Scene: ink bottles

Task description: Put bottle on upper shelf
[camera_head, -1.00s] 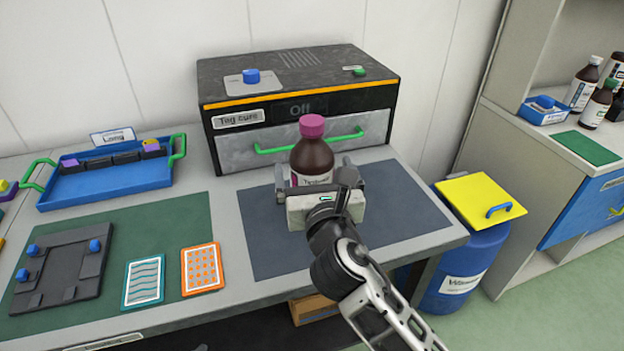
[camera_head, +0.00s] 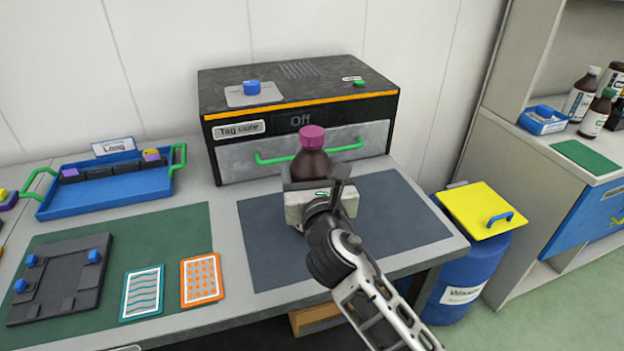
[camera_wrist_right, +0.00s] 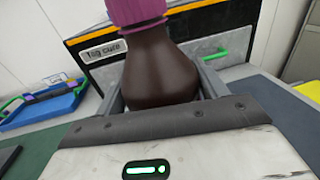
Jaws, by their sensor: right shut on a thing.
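The bottle (camera_head: 312,162) is dark brown with a magenta cap and stands upright over the dark grey mat (camera_head: 395,220), in front of the oven-like box. My right gripper (camera_head: 315,185) is shut on the bottle, with a finger on each side of its body. The bottle also fills the middle of the right wrist view (camera_wrist_right: 160,70), between the two fingers. The gripper hides the bottle's lower part and base, so I cannot tell whether it touches the mat. The shelf unit (camera_head: 570,60) is at the right, partly out of view. My left gripper is not in view.
The black "Tag cure" box (camera_head: 300,95) with a green-handled drawer stands behind the bottle. A blue tray (camera_head: 105,190) is at the left. Several brown bottles (camera_head: 592,118) stand on the right counter near a green mat (camera_head: 584,156). A yellow-lidded blue barrel (camera_head: 470,265) stands between the benches.

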